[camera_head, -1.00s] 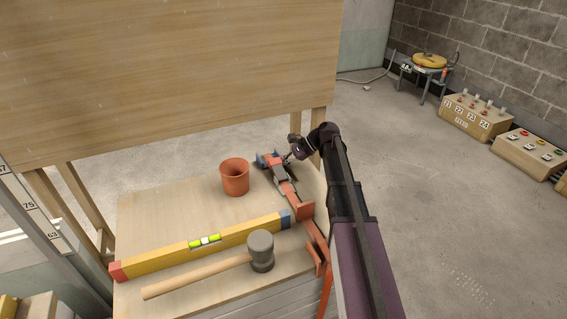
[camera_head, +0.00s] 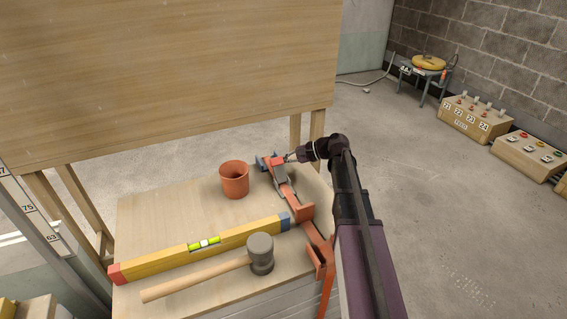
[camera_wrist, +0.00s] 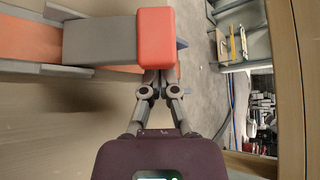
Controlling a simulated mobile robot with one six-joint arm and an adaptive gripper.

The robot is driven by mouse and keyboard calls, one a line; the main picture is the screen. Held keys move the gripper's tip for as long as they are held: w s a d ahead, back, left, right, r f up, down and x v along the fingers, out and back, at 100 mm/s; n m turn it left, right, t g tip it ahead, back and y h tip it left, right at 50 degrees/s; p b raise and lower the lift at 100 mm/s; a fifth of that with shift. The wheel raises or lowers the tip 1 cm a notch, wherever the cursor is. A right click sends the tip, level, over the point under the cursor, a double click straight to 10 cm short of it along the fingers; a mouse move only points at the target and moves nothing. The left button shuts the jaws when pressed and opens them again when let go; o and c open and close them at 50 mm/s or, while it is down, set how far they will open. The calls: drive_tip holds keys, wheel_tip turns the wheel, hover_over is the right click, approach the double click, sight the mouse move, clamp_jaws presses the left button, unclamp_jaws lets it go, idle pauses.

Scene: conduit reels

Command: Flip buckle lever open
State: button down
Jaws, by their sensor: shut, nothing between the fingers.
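The buckle lies on the orange strap (camera_head: 301,210) at the right side of the wooden box top. Its grey metal part (camera_head: 284,189) shows in the head view, with a blue piece at the far end. In the wrist view the lever is a grey bar (camera_wrist: 98,42) with a red end (camera_wrist: 155,36), lying above an orange surface. My gripper (camera_head: 289,158) is at the far end of the buckle, coming from the right. In the wrist view my gripper (camera_wrist: 160,76) is shut and empty, its fingertips at the red end and partly hidden by it; I cannot tell whether they touch.
An orange-brown cup (camera_head: 234,181) stands left of the buckle. A yellow level (camera_head: 160,258) and a mallet (camera_head: 261,252) lie in front. A large wooden board (camera_head: 160,70) rises behind the box. Open concrete floor lies to the right.

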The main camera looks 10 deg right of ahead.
sight(280, 160)
drive_tip(key=shift+s+d+r+n+t+y+b, duration=0.1)
drive_tip(key=shift+s+r+n+t+y+b, duration=0.4)
drive_tip(key=shift+s+n+t+b, duration=0.25)
drive_tip(key=shift+s+d+r+n+t+y+b, duration=0.15)
drive_tip(key=shift+s+r+n+t+y+b, duration=0.3)
drive_tip(key=shift+s+n+t+y+b, duration=0.5)
drive_tip(key=shift+r+n+b, duration=0.15)
drive_tip(key=shift+n+b, duration=0.15)
drive_tip(key=shift+n, duration=0.2)
drive_tip(key=shift+s+d+r, duration=0.15)
drive_tip(key=shift+s+r, duration=0.15)
drive_tip(key=shift+s, duration=0.15)
drive_tip(key=shift+d, duration=0.1)
drive_tip(key=shift+s+d+f, duration=0.1)
drive_tip(key=shift+s+d, duration=0.2)
drive_tip(key=shift+d, duration=0.1)
drive_tip(key=v, duration=0.8)
drive_tip(key=shift+d+f, duration=0.2)
drive_tip(key=shift+d, duration=0.25)
